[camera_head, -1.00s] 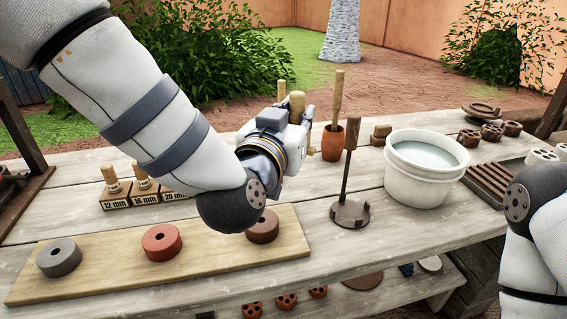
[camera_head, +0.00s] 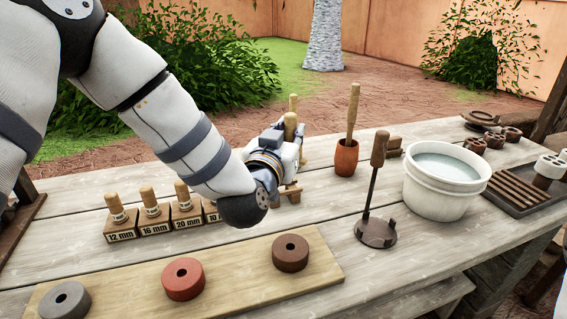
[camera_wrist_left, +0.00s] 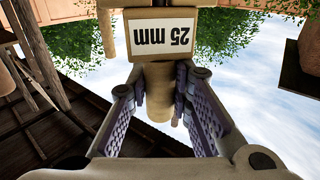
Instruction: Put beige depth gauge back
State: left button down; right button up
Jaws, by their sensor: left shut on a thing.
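My left gripper (camera_head: 297,155) is above the table behind the plank, with its fingers partly hidden by my wrist. It is shut on a beige cylindrical piece, which I take as the beige depth gauge (camera_head: 290,124). In the left wrist view the beige piece (camera_wrist_left: 159,100) lies between the fingers, beside a beige block marked 25 mm (camera_wrist_left: 157,36) that appears upside down. I cannot tell whether the piece is seated in that block. Several beige-handled blocks, marked 12 mm (camera_head: 121,228), 16 mm (camera_head: 155,222) and 20 mm (camera_head: 186,216), stand in a row to the left.
A plank (camera_head: 235,272) carries grey, red and brown rings at the front. A round-based tool (camera_head: 376,232), a terracotta cup (camera_head: 346,160) with a wooden tool, and a white water bucket (camera_head: 440,190) stand to the right.

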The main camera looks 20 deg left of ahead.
pick_arm(q)
notch_tip(320, 180, down, 8)
jog(key=w+a+b, duration=0.1)
jog(key=w+a, duration=0.1)
jog(key=shift+w+a+f, duration=0.15)
jog(key=shift+w+a, duration=0.05)
jog(key=shift+w, duration=0.2)
pick_arm(e)
jog(key=shift+s+f+g, duration=0.5)
jog(key=shift+s+f, duration=0.65)
jog(key=shift+s, duration=0.1)
pick_arm(q)
jog(key=shift+f, duration=0.6)
jog(key=c, duration=1.4)
grip_release()
jog(key=shift+r, duration=0.1)
jog(key=shift+c, duration=0.2)
pick_arm(e)
jog(key=shift+s, duration=0.1)
pick_arm(q)
jog(key=s+p, duration=0.1)
jog(key=s, duration=1.1)
jog(key=shift+a+r, duration=0.2)
jog(key=shift+r, duration=0.25)
pick_arm(e)
jog(key=shift+w+r+t, duration=0.5)
jog(key=shift+w+r, duration=0.55)
jog(key=shift+w, duration=0.1)
